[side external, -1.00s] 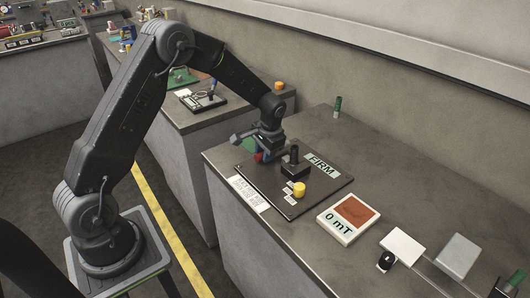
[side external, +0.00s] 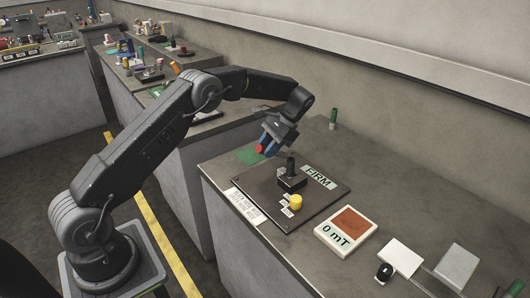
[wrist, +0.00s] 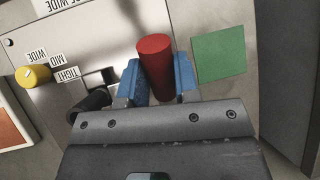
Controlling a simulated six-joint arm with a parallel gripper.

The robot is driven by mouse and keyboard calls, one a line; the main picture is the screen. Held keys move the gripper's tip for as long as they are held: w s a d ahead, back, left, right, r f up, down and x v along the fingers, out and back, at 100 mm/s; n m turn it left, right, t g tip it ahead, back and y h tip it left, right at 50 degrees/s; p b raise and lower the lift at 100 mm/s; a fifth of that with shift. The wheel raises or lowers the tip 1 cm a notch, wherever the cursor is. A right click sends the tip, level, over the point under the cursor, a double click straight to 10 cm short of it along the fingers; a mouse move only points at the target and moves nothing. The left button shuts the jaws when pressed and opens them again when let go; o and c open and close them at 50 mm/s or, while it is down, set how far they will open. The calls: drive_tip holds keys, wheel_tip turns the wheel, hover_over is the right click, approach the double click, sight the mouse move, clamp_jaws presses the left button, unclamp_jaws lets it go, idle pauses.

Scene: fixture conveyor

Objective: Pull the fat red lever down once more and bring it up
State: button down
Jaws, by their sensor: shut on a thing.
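The fat red lever (wrist: 154,58) is a thick red cylinder between the blue fingertips of my gripper (wrist: 160,82) in the wrist view. The fingers are shut on it near its grip end. In the side view, the red lever (side external: 261,149) shows as a small red patch beside the blue fingers of my gripper (side external: 267,148), which is tilted at the far left end of the dark panel (side external: 262,190). The lever's base is hidden, so I cannot see how it joins the panel.
A black upright handle (side external: 291,165) and a yellow knob (side external: 296,202) stand on the panel near the gripper. A green square (side external: 250,156) lies beside it. A display (side external: 345,232) reads 0 mT. White blocks stand farther right; the back of the bench is mostly clear.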

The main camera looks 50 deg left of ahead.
drive_tip(key=shift+w+r+g, duration=0.35)
drive_tip(key=shift+g, duration=0.25)
drive_tip(key=c, duration=0.8)
unclamp_jaws()
drive_tip(key=shift+c, duration=0.2)
drive_tip(key=shift+r, duration=0.15)
wheel_tip(320, 180, up, 4)
drive_tip(key=shift+f, duration=0.1)
drive_tip(key=s+a+r, duration=0.7)
drive_tip(key=a, duration=0.1)
drive_tip(key=shift+s+a, duration=0.35)
drive_tip(key=shift+a, duration=0.05)
